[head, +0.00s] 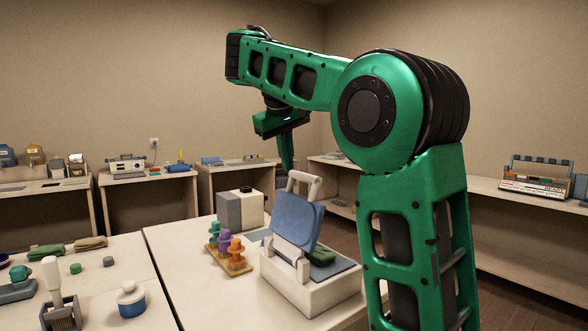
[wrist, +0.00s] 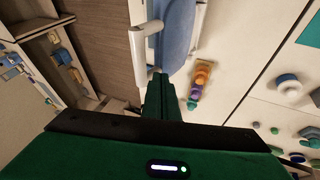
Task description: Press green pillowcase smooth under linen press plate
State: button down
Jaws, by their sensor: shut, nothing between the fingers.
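The linen press (head: 310,292) stands on the near table with its blue plate (head: 296,221) raised and tilted up. A white bar handle (head: 304,178) rises from the plate's top edge. A folded green pillowcase (head: 323,257) lies on the press bed, partly hidden behind the plate. My gripper (head: 287,168) is shut and empty, pointing down just above and beside the handle. In the wrist view the shut fingers (wrist: 160,82) show near the end of the handle (wrist: 148,40) and the blue plate (wrist: 180,35). I cannot tell whether they touch.
A peg board with coloured pieces (head: 230,255) and a grey and white box (head: 240,209) stand left of the press. The left table holds rolled cloths (head: 46,250), a blue and white pot (head: 131,299) and a brush-like tool (head: 59,295). Shelves line the walls.

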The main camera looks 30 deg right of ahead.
jog(key=d, duration=0.1)
jog(key=d+f, duration=0.1)
jog(key=d, duration=0.1)
jog(key=shift+d+f, duration=0.2)
jog(key=shift+f, duration=0.15)
dwell(0.3)
